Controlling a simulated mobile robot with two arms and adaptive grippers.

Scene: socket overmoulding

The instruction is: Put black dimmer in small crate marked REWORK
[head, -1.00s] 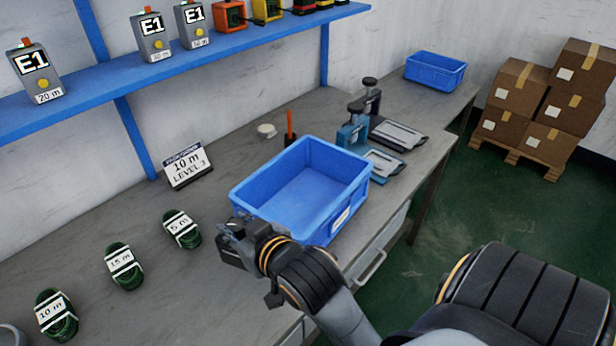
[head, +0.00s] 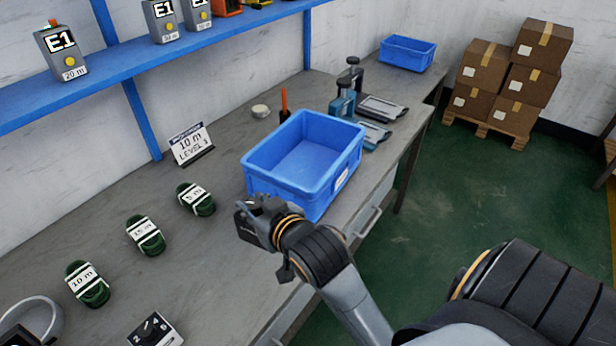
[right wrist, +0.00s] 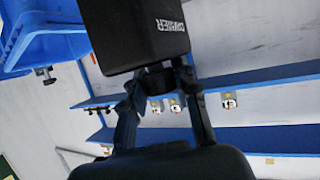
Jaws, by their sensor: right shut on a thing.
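My right gripper (head: 262,205) is shut on the black dimmer (head: 246,226), held in the air in front of the near blue crate (head: 262,182). In the right wrist view the black dimmer (right wrist: 140,32), with upside-down white lettering, sits between the fingertips of my right gripper (right wrist: 158,82). The near crate looks empty and has a white label on its right side, too small to read. A second blue crate (head: 407,52) stands at the far end of the bench; no mark on it is readable.
A blue shelf (head: 125,75) runs above. Cartons (head: 505,85) are stacked at the far right.

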